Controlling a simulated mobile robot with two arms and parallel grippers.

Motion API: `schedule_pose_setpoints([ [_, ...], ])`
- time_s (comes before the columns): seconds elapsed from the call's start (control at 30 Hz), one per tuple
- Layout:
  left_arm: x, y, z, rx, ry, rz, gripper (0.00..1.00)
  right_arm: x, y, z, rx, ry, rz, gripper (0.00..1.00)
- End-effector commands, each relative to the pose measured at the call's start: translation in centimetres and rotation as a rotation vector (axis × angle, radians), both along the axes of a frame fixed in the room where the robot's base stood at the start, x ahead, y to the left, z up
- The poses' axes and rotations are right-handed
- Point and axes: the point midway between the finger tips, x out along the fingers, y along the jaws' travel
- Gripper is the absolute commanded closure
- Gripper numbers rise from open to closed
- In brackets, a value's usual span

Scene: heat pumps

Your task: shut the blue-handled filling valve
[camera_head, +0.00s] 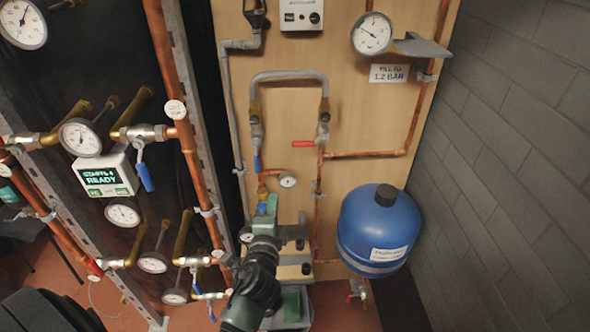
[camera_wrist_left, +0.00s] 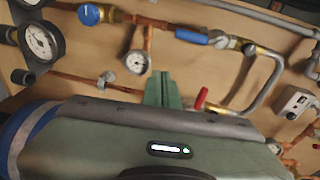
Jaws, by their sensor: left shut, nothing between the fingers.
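The filling valve's blue handle (camera_head: 257,162) is on the wooden panel, below the left end of the grey looped hose (camera_head: 288,75). It points down, along its pipe. The blue handle also shows in the left wrist view (camera_wrist_left: 191,35), lying along the pipe. My left gripper (camera_head: 268,200) is below the blue handle, its green fingers together and empty. In the left wrist view the fingertips (camera_wrist_left: 163,76) are apart from the handle and point towards the panel. My right gripper is not in view.
A red handle (camera_head: 303,144) sits crosswise on the hose's right branch. A small gauge (camera_head: 288,180) is close to my gripper. A blue vessel (camera_head: 380,230) stands at right, below a pressure gauge (camera_head: 371,33) and its 1.2 bar sign (camera_head: 389,73). Pipes crowd the left.

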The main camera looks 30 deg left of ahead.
Motion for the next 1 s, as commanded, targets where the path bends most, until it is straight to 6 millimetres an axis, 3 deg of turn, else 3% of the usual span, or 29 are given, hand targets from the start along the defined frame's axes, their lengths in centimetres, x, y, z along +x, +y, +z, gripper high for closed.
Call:
schedule_pose_setpoints([
  [0.03,0.0,0.3,1.3,0.036,-0.020,0.005,1.00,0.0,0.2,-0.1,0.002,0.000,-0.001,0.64],
  [0.17,0.0,0.6,2.9,0.089,-0.039,0.014,1.00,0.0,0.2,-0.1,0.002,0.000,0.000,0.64],
  [0.57,0.4,0.8,3.1,0.091,-0.041,0.013,1.00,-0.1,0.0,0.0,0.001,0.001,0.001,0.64],
  [0.77,3.1,1.9,3.3,0.090,-0.042,0.012,1.00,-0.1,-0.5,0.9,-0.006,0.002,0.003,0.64],
  [1.0,7.9,4.0,3.2,0.091,-0.041,0.013,1.00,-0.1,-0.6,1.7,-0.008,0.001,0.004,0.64],
])
